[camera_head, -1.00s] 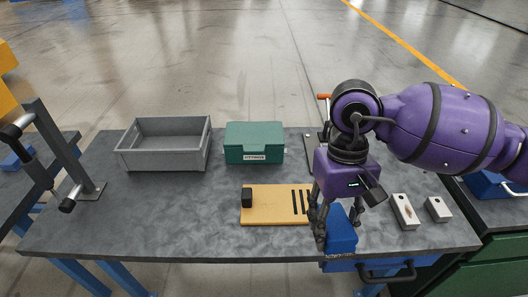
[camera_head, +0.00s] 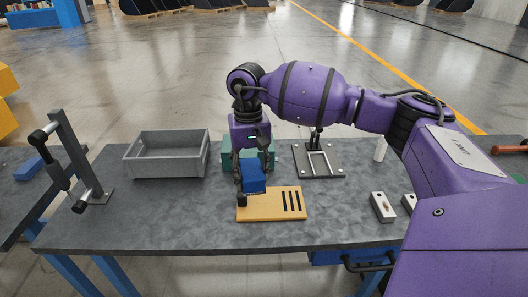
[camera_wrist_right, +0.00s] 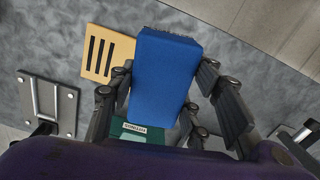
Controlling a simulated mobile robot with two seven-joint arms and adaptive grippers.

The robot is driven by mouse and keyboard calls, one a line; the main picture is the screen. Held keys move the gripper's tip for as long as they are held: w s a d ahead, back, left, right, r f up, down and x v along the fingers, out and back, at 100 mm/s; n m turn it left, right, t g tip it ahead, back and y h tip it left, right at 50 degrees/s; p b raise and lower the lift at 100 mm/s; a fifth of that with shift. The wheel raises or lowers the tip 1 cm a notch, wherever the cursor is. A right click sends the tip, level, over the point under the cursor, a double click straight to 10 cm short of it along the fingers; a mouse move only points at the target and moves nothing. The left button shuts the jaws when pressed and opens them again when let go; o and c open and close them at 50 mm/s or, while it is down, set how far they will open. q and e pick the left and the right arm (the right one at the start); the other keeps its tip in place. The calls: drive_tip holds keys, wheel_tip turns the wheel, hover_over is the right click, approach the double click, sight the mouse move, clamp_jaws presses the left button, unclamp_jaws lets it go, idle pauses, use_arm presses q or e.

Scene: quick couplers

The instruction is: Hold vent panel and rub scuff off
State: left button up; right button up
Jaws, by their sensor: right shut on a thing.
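The vent panel (camera_head: 272,206) is a flat yellow-tan board with several dark slots near its right end, lying on the grey bench. It also shows in the right wrist view (camera_wrist_right: 106,56), partly hidden behind the block. My right gripper (camera_head: 254,179) is shut on a blue block (camera_head: 252,180) with a dark, rough underside, over the panel's left part. In the right wrist view the blue block (camera_wrist_right: 165,75) sits between the fingers. A black knob (camera_head: 242,202) at the panel's left end is partly hidden by the gripper. I see no scuff. My left gripper is out of view.
A grey open bin (camera_head: 167,166) stands at the left back. A green box (camera_head: 226,156) is behind my right gripper. A dark plate with a metal frame (camera_head: 318,160) and pale blocks (camera_head: 383,207) lie to the right. A post with handles (camera_head: 70,155) stands at the left edge.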

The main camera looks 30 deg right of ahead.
drive_tip(key=w+d+r+m, duration=0.1)
drive_tip(key=w+d+m, duration=0.1)
drive_tip(key=w+d, duration=0.35)
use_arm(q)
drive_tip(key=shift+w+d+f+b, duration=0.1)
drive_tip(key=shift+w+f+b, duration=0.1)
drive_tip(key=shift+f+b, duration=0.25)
use_arm(e)
drive_tip(key=shift+t, duration=0.3)
drive_tip(key=f, duration=0.1)
drive_tip(key=s+d+f, duration=0.1)
drive_tip(key=f, duration=0.1)
drive_tip(key=d+f, duration=0.1)
drive_tip(key=f, duration=0.1)
drive_tip(key=shift+s, duration=0.4)
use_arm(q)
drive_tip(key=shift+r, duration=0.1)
